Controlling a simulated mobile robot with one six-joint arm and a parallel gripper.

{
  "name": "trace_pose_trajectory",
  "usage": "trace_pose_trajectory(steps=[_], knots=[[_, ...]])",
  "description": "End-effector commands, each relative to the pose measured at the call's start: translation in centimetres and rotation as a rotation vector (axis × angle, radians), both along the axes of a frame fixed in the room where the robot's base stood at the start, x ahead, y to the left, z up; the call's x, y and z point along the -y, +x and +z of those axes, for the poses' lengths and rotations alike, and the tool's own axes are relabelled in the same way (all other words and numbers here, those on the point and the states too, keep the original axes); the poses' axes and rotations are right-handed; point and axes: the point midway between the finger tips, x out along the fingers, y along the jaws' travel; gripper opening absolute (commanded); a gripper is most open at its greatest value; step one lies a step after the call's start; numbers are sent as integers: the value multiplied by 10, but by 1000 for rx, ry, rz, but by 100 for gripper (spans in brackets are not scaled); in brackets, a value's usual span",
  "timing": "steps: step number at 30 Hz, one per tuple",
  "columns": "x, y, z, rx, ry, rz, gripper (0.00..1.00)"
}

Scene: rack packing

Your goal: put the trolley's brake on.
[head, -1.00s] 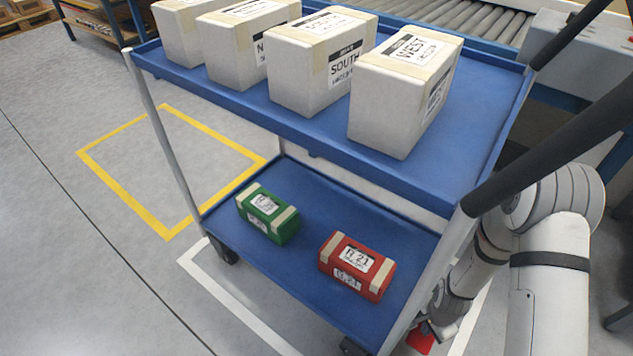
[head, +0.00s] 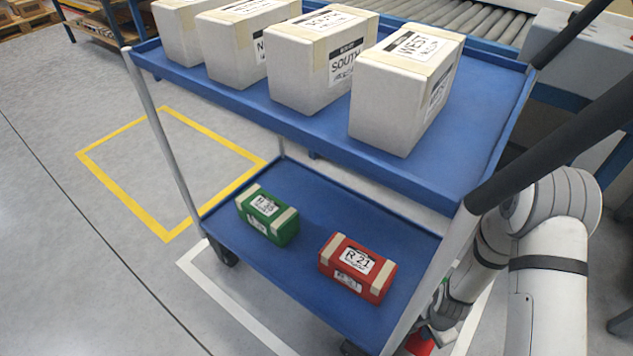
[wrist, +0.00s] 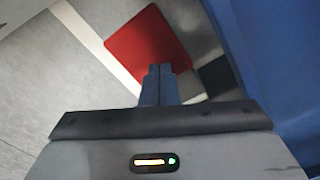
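The trolley (head: 300,120) has two blue shelves, pale posts and black handles. A flat red plate, which looks like its brake pedal (head: 420,343), shows low by the near right post, partly hidden by the post and my arm. In the wrist view the red pedal (wrist: 146,46) lies just beyond my gripper (wrist: 159,72). The two fingers are together with nothing visible between them. I cannot tell whether the fingertips touch the pedal. In the head view my gripper is mostly hidden beside the trolley's near right corner.
Several white boxes (head: 405,95) stand on the top shelf. A green box (head: 267,215) and a red box (head: 357,268) are on the lower shelf. A roller conveyor (head: 450,20) is behind the trolley. Floor at left, with a yellow-outlined square (head: 120,180), is clear.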

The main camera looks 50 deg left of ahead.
Motion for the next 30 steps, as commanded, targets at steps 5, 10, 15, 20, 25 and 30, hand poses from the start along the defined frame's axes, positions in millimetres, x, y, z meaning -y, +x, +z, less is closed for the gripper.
trace_pose_trajectory(steps=[5, 10, 15, 20, 25, 30], knots=[[0, 0, -3, 1, 1, -2, 0], [0, 0, 1, 1, 0, -1, 0], [0, 0, 14, 1, 0, -1, 0], [0, 0, 28, 0, 0, -1, 0], [0, 0, 41, 0, 0, 0, 0], [0, 0, 55, 0, 0, -1, 0]])
